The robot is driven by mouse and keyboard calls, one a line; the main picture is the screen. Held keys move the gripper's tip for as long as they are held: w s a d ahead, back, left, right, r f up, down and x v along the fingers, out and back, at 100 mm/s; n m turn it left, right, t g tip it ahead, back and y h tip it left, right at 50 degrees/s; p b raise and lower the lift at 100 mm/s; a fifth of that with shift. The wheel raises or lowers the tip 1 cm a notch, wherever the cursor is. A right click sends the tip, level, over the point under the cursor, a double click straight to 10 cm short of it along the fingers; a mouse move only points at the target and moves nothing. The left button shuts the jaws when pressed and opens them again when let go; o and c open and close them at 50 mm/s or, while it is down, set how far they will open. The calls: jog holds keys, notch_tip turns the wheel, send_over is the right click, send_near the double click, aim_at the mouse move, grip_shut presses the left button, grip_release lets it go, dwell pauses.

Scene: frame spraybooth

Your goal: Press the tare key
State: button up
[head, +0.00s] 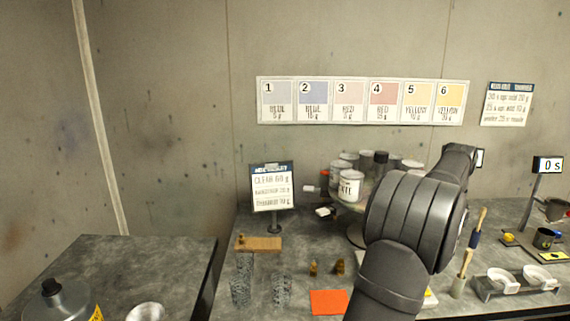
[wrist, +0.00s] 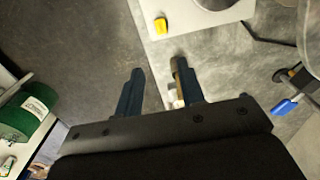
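In the wrist view, a small yellow key (wrist: 160,25) sits near the corner of a white slab (wrist: 190,22), which looks like the scale body. I take the yellow key for the tare key, but no label is readable. Part of a round grey pan shows on the slab at the top edge. My gripper (wrist: 158,75) is open, with a clear gap between its two dark fingers. The key lies beyond the fingertips, apart from them. In the head view my arm hides the gripper and most of the scale; only a pale edge (head: 430,298) shows beside the arm.
Paint cans (head: 350,186) stand on a turntable behind my arm. A brush (head: 472,245) stands upright in a holder, with a rack of white cups (head: 502,279) to its right. An orange square (head: 328,302) lies on the bench. A blue-tipped item (wrist: 287,107) is right of my fingers.

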grip_shut()
dwell(1.2)
